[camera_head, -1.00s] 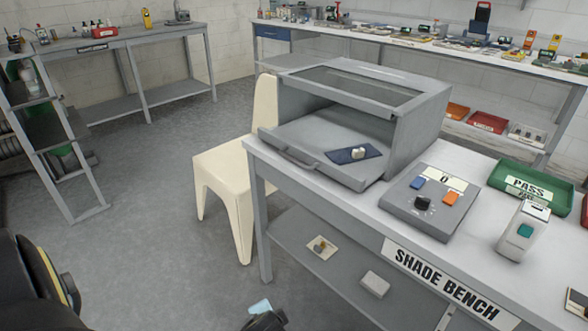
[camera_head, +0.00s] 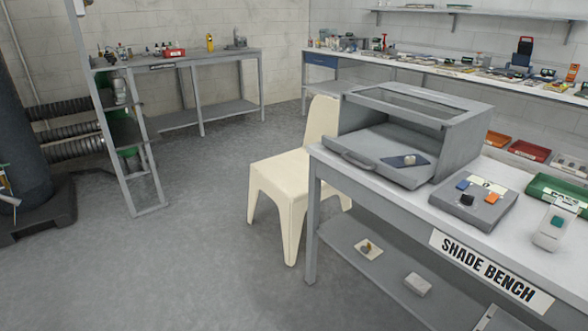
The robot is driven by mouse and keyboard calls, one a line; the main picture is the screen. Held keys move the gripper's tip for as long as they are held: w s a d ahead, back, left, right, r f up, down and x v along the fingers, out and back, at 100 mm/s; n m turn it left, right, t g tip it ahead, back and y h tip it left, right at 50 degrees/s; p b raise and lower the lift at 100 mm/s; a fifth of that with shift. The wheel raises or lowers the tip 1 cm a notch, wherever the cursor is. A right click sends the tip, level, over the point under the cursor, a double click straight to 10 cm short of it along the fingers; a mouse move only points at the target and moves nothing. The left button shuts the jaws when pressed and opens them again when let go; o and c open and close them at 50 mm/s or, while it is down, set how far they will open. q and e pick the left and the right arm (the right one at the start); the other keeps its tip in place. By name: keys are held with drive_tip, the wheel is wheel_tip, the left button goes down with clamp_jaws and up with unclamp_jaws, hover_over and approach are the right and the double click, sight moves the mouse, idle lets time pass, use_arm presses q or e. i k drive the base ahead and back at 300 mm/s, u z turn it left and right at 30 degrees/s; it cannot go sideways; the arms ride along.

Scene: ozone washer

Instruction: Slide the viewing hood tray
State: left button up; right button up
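The grey viewing hood (camera_head: 455,128) stands on the shade bench, right of the picture's middle, with a glass window in its top. Its tray (camera_head: 368,161) is pulled out at the front, with a handle (camera_head: 357,160) on its front left edge. Neither of my grippers shows in the head view now.
A cream chair (camera_head: 282,172) stands close to the bench's left end. The control box (camera_head: 473,203), a white handheld device (camera_head: 552,230) and a green tray (camera_head: 560,189) sit on the bench (camera_head: 390,200). A grey ladder-like rack (camera_head: 122,130) stands at left. Floor in front is clear.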

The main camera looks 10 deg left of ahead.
sight(365, 148)
drive_tip(key=u, duration=0.25)
drive_tip(key=i, duration=1.25)
drive_tip(key=z, duration=0.95)
